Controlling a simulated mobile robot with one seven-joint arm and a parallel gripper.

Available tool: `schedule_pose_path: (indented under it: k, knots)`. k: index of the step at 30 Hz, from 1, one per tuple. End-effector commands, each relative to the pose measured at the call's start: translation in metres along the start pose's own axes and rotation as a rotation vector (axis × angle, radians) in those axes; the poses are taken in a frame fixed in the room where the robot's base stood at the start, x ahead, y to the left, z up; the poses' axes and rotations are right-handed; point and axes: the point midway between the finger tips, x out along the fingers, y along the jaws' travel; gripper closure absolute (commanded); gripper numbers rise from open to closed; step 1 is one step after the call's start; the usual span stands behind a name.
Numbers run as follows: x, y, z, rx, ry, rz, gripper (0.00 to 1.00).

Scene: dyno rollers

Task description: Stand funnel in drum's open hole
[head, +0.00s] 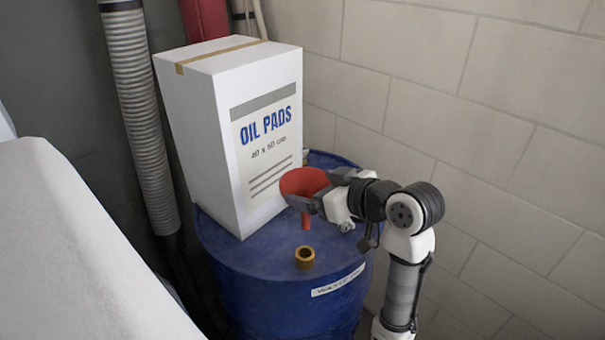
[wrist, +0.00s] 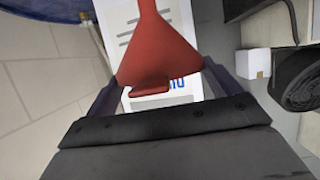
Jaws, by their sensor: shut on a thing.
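The red funnel (head: 303,182) is in my gripper (head: 322,190), held above the blue drum (head: 270,275) with its wide mouth up and its spout down. A brass-coloured collar (head: 305,257) with a dark opening stands on the drum's top, nearer the camera than the spout. The spout tip looks above the drum top and apart from the collar. In the wrist view the funnel (wrist: 158,50) sits between the two fingers, its spout toward the picture's top. The collar does not show there.
A tall white box (head: 235,130) marked "OIL PADS" stands on the drum, close to the funnel's left side. A block wall (head: 500,110) rises at the right. A grey ribbed hose (head: 140,110) runs behind at the left. A white surface (head: 70,250) fills the front left.

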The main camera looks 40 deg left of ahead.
Motion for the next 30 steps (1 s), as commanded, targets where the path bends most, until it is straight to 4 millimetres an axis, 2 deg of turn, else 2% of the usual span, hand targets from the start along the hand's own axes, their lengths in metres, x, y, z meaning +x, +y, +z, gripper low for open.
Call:
schedule_pose_path:
  k: [11, 30]
  knots:
    - [0.002, -0.004, 0.005, -0.006, 0.001, -0.016, 0.60]
    - [0.019, -0.004, 0.045, -0.004, 0.001, -0.015, 0.60]
